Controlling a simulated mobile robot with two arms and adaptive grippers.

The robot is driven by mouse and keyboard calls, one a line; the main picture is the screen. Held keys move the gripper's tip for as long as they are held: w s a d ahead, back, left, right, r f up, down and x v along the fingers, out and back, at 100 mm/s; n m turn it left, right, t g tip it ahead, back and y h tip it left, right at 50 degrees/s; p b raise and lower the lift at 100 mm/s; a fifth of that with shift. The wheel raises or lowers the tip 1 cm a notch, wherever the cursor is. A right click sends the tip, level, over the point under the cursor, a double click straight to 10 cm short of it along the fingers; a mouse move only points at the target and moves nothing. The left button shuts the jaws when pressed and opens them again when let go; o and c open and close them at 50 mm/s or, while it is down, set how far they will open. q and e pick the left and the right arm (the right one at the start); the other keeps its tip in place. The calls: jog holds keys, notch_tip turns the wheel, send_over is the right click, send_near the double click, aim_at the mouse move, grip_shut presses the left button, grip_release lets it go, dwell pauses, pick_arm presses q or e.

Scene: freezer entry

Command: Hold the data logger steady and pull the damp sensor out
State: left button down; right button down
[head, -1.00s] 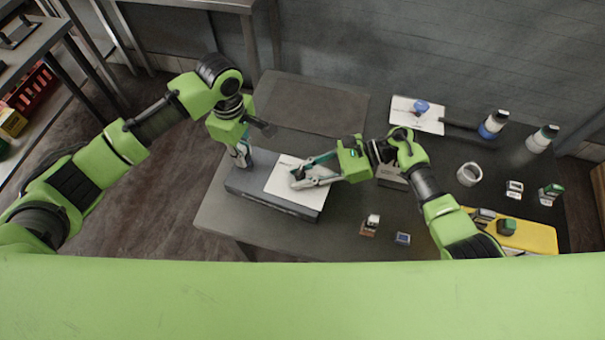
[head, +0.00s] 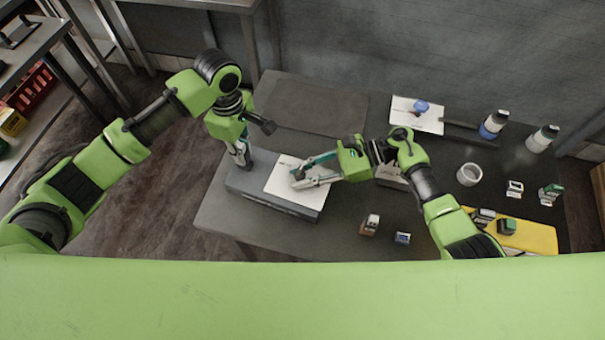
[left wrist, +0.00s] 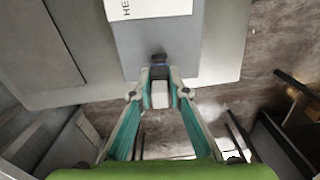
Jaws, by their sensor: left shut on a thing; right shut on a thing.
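The data logger appears to be the long grey box (head: 262,194) with a white panel (head: 283,173) on top, lying at the table's left front. My left gripper (head: 245,163) is at the box's left end. The left wrist view shows its fingers shut on a small white piece with a dark part (left wrist: 159,71), apparently the damp sensor, close against the box edge. I cannot tell whether it is still seated. My right gripper (head: 297,181) is shut over the white panel, apparently on part of the logger; its fingers hide the grip.
A dark mat (head: 312,107) lies behind the box. A white board with a blue item (head: 421,107), two bottles (head: 493,124), a white cup (head: 469,174) and a yellow tray (head: 535,238) are to the right. Small blocks (head: 369,225) stand near the front edge.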

pick_arm(q)
jog(key=shift+r, duration=0.6)
pick_arm(e)
jog(key=shift+s+d+f, duration=0.1)
jog(key=shift+s+f, duration=0.2)
jog(key=shift+f, duration=0.2)
dwell(0.5)
pick_arm(q)
jog(key=shift+r, duration=2.75)
jog(key=shift+a, duration=0.1)
pick_arm(e)
jog(key=c, duration=1.1)
grip_release()
jog(key=shift+w, duration=0.1)
jog(key=shift+d+r, duration=0.1)
